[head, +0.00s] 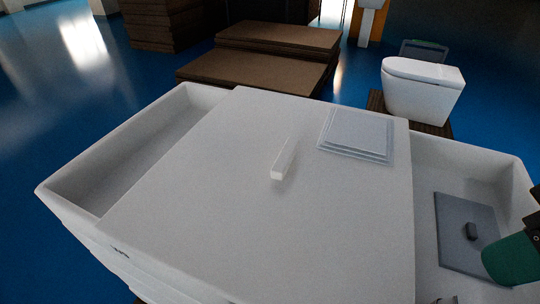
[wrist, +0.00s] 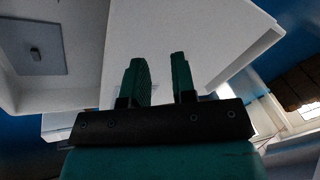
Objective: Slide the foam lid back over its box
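The foam lid (head: 250,220) is a wide white slab lying across the white foam box (head: 75,165). The box's interior shows uncovered at the left and right ends. A short white handle (head: 284,160) stands up from the lid's middle. In the wrist view, a white slab that looks like the lid (wrist: 205,35) lies beyond my fingers. My gripper (wrist: 160,72) has two green fingers apart with nothing between them. In the head view, a green and black part of my arm shows at the right edge, over the box's right end; the fingertips are not clear there.
A stepped pale square block (head: 355,134) sits on the lid's far right. A grey plate with a dark knob (head: 466,246) lies in the box's right end. A white toilet (head: 422,88) and brown stacked boards (head: 255,68) stand behind. Blue floor is clear at left.

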